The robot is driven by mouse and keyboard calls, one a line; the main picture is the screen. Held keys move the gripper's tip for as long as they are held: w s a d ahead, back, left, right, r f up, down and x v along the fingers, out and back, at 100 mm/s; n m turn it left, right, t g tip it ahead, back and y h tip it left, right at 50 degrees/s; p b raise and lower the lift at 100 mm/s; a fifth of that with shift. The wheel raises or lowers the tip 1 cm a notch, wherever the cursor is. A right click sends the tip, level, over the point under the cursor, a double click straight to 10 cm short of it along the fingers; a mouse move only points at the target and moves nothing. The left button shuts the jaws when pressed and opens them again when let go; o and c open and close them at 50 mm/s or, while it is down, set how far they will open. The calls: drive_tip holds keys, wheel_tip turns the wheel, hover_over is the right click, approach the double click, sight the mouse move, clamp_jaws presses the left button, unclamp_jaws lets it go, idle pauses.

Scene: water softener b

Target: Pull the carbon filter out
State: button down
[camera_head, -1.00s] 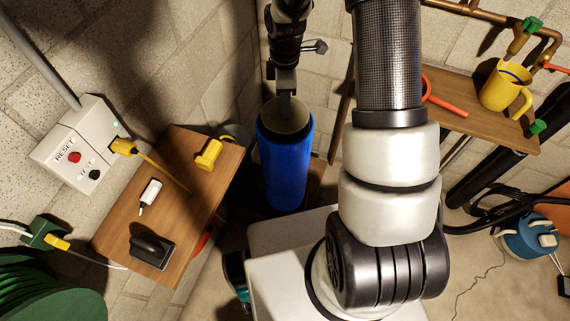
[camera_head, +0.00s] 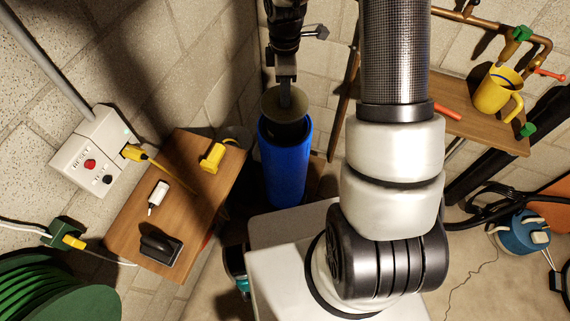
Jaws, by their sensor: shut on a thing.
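A blue cylindrical housing (camera_head: 285,170) stands upright near the wall corner, its open top facing up. The carbon filter (camera_head: 284,108), a dark cylinder with an olive-tan end cap, sticks partly up out of the housing's mouth. Its lower part is hidden inside the blue housing. My gripper (camera_head: 285,98) points down from above and is shut on the carbon filter at the middle of its cap. The exact contact between fingers and cap is small and dark.
A wooden shelf (camera_head: 190,190) with a yellow plug, a white item and a black item is left of the housing. A right-hand shelf (camera_head: 470,115) holds a yellow mug (camera_head: 497,92). My large arm links stand close to the housing's right.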

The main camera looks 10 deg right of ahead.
drive_tip(key=shift+w+r+p, duration=0.1)
drive_tip(key=shift+r+p, duration=1.3)
drive_tip(key=shift+r, duration=0.85)
drive_tip(key=shift+r+p, duration=0.35)
drive_tip(key=shift+r, duration=1)
wheel_tip(320, 180, up, 32)
idle(1.0)
idle(0.3)
